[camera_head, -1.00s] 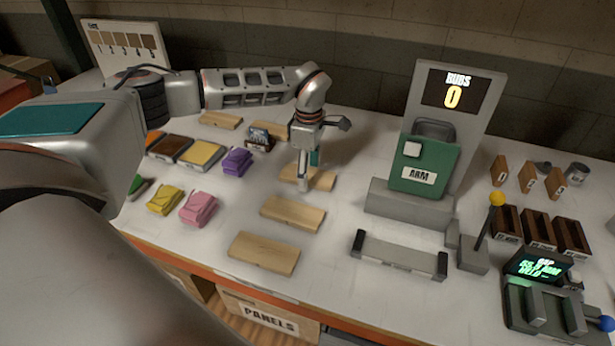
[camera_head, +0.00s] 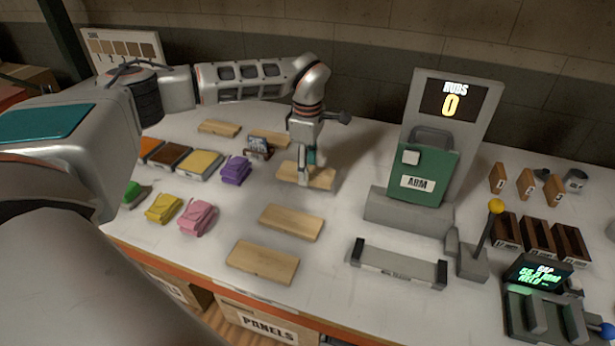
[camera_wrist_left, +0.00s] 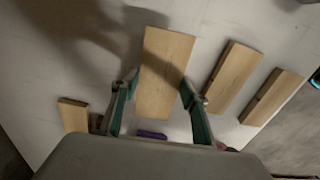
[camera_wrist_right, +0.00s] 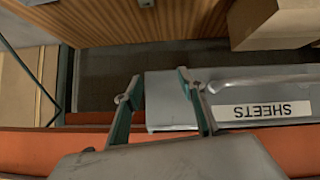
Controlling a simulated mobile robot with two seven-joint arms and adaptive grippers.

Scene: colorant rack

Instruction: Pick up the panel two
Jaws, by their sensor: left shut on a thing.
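Several plain light-wood panels lie on the white table; no numbers show on them, so I cannot tell by marking which is panel two. My left gripper (camera_head: 306,174) points down at the middle panel (camera_head: 323,180) and is shut on it. In the left wrist view the fingers (camera_wrist_left: 159,88) sit on either side of this panel (camera_wrist_left: 165,70), near its lower end. It appears to lie at table level. Two nearer panels (camera_head: 291,222) (camera_head: 262,262) lie toward the front edge. My right gripper (camera_wrist_right: 158,88) is open and empty in the right wrist view, above a drawer labelled SHEETS (camera_wrist_right: 262,108).
Purple (camera_head: 236,170), yellow (camera_head: 163,208) and pink (camera_head: 197,217) bundles lie left of the panels. Two more wood pieces (camera_head: 219,128) (camera_head: 270,138) lie behind.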

